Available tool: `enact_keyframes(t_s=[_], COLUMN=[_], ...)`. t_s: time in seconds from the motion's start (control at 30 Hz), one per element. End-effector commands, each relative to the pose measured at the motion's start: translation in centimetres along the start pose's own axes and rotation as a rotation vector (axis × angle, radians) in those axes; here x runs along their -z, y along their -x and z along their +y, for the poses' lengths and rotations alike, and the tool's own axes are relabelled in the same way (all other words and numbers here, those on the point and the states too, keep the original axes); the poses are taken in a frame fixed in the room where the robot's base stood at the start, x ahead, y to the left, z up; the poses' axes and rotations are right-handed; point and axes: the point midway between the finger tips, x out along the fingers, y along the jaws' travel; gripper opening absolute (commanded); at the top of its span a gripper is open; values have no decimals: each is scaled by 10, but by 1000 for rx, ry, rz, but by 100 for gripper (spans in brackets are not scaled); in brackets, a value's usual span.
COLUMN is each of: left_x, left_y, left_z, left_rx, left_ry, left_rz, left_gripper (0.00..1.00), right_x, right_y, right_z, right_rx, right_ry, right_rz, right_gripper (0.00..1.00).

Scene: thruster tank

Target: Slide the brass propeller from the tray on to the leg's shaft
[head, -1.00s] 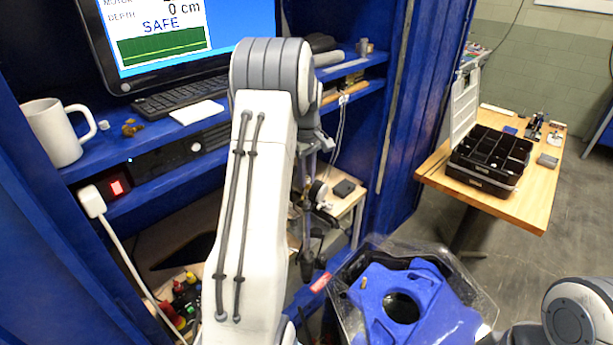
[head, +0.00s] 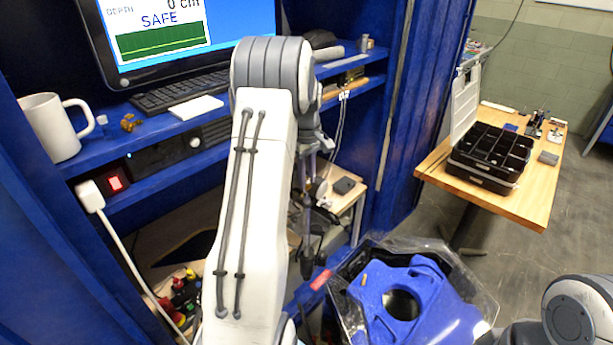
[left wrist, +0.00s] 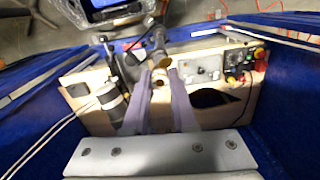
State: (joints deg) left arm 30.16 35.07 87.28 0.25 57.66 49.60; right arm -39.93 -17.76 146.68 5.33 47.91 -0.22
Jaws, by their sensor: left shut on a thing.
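My left gripper (head: 308,200) hangs below my forearm in the head view, inside the blue frame and beside a small wooden bench. In the left wrist view its two pale fingers (left wrist: 161,75) are nearly together at the tips. The brass propeller (left wrist: 164,61) shows there as a small gold shape at the fingertips, and the fingers are shut on it. A dark upright leg (left wrist: 158,38) stands just beyond it. I cannot tell whether the propeller touches the leg's shaft. I cannot make out the tray. My right gripper is out of view.
The wooden bench (left wrist: 215,107) carries a control panel (left wrist: 204,70) and a dark cylinder (left wrist: 112,104) left of the fingers. A clear tank (head: 480,282) with a blue part (head: 425,302) stands right of my left arm. A mug (head: 48,128) stands on the blue shelf.

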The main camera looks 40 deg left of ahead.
Motion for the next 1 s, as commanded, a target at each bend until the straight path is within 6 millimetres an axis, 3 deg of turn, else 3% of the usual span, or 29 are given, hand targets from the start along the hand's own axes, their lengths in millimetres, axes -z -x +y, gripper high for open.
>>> enact_keyframes(t_s=[1.0], left_x=[0], left_y=[-12], left_z=[0], left_rx=[0], left_ry=[0], left_rz=[0], left_gripper=[0], right_x=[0], right_y=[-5], right_z=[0], right_rx=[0], right_ry=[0], right_rz=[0], right_gripper=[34])
